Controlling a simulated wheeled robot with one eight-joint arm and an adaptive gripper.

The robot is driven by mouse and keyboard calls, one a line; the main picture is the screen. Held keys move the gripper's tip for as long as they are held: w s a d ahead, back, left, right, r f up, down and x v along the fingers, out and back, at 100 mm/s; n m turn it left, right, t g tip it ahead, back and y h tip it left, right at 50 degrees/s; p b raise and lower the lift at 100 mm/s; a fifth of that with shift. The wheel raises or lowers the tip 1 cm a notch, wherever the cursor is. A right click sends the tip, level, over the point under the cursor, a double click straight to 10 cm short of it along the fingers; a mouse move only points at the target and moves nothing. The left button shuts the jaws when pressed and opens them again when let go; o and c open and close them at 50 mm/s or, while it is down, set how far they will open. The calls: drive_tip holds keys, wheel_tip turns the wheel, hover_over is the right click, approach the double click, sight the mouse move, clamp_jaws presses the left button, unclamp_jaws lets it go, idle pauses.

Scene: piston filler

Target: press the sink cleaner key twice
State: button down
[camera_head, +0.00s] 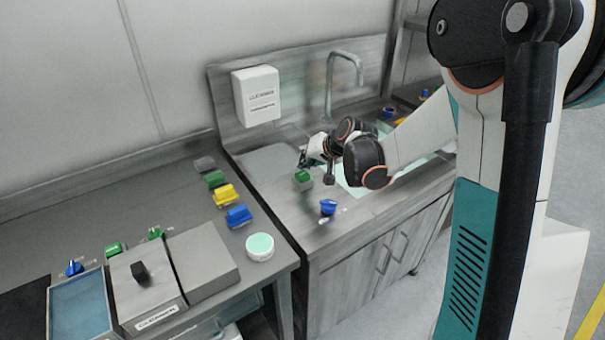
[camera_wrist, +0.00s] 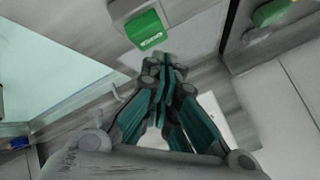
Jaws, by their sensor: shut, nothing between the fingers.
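A green key (camera_head: 303,177) stands on the sink counter, left of the basin. It also shows at the top of the wrist view as a green block with a small pale label (camera_wrist: 146,30) on a grey base. My gripper (camera_head: 303,160) is shut and empty, just above and behind the green key in the head view. In the wrist view my fingertips (camera_wrist: 167,63) come together just below the key in the picture; I cannot tell whether they touch it. A white cleaner box (camera_head: 256,95) hangs on the splashback behind. A blue key (camera_head: 328,207) sits nearer the counter's front edge.
A faucet (camera_head: 343,75) rises behind the basin, close to my arm. The left worktop holds a row of grey, green, yellow and blue blocks, a round white tub (camera_head: 260,246) and a lidded unit (camera_head: 145,285). The counter between the two keys is clear.

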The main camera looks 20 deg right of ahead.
sight(305, 173)
drive_tip(key=shift+r+p, duration=1.65)
drive_tip(key=shift+r, duration=0.85)
drive_tip(key=shift+f, duration=0.1)
